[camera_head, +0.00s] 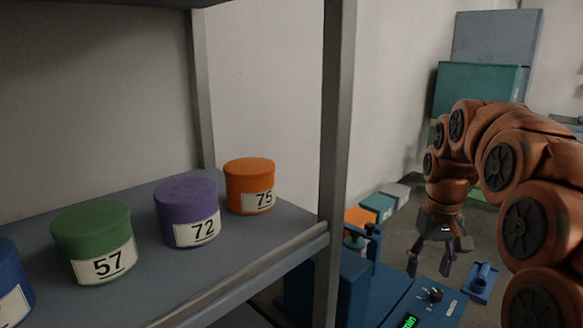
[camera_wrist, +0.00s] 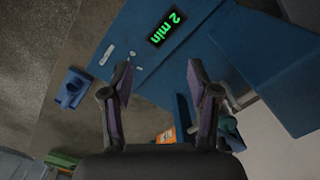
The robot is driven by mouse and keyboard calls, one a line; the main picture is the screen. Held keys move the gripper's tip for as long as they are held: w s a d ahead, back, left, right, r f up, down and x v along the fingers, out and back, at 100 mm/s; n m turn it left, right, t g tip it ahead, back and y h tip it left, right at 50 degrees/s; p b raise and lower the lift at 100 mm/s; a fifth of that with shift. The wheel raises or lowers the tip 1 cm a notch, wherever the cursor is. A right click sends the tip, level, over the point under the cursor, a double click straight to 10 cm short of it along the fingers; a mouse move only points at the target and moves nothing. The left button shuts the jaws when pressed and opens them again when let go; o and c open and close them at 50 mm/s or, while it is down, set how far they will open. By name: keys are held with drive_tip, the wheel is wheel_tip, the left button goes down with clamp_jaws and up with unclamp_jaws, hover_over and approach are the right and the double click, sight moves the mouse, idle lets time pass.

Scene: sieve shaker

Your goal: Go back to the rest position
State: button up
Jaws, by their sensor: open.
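My gripper (camera_head: 432,262) hangs fingers down to the right of the shelf post, above and beside the blue machine (camera_head: 395,300). Its two fingers are spread apart with nothing between them, as the wrist view (camera_wrist: 158,95) also shows. The blue machine (camera_wrist: 155,85) lies below the fingers in the wrist view. Its green display (camera_wrist: 167,27) reads "2 min". In the head view a dark knob (camera_head: 431,295) is on its panel, and the display is partly cut off at the bottom edge.
A grey shelf (camera_head: 270,225) holds an orange tub 75 (camera_head: 249,185), a purple tub 72 (camera_head: 187,210), a green tub 57 (camera_head: 92,241) and a blue tub (camera_head: 12,285). A metal post (camera_head: 335,150) stands left of my arm. A small blue part (camera_head: 482,282) sits right of the gripper.

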drive_tip(key=s+a+f+p, duration=0.1)
drive_tip(key=s+a+p, duration=0.1)
drive_tip(key=s, duration=0.8)
drive_tip(key=s+a+f+p, duration=0.1)
drive_tip(key=s+a, duration=0.3)
drive_tip(key=s, duration=0.6)
drive_tip(key=s+a+f+g+p, duration=0.1)
drive_tip(key=s+a+f+p, duration=0.1)
drive_tip(key=s, duration=0.8)
drive_tip(key=shift+s+a+p, duration=0.15)
drive_tip(key=shift+a+p, duration=0.75)
drive_tip(key=shift+a, duration=0.05)
drive_tip(key=shift+f, duration=0.1)
